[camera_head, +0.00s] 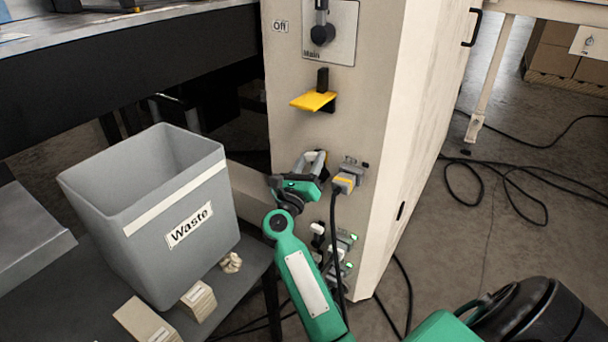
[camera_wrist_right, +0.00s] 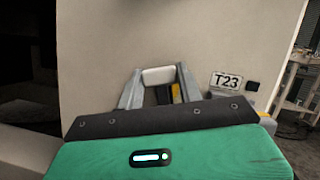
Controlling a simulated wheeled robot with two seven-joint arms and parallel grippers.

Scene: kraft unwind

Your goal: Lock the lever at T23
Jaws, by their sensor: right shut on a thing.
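My right gripper (camera_head: 312,164) is at the front of the beige cabinet, left of a grey and yellow connector (camera_head: 345,182) with a black cable. In the right wrist view, the T23 label (camera_wrist_right: 226,82) is on the panel to the right of the gripper. A pale bar (camera_wrist_right: 158,75) lies between two grey side pieces. The gripper is shut on what looks like the lever, mostly hidden by the gripper body. Its exact angle cannot be told. My left gripper is not in view.
A grey Waste bin (camera_head: 150,220) stands left of my arm. A yellow handle (camera_head: 314,101) juts out above the gripper. More connectors with green lights (camera_head: 345,240) are below. Black cables hang down and lie on the floor at right.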

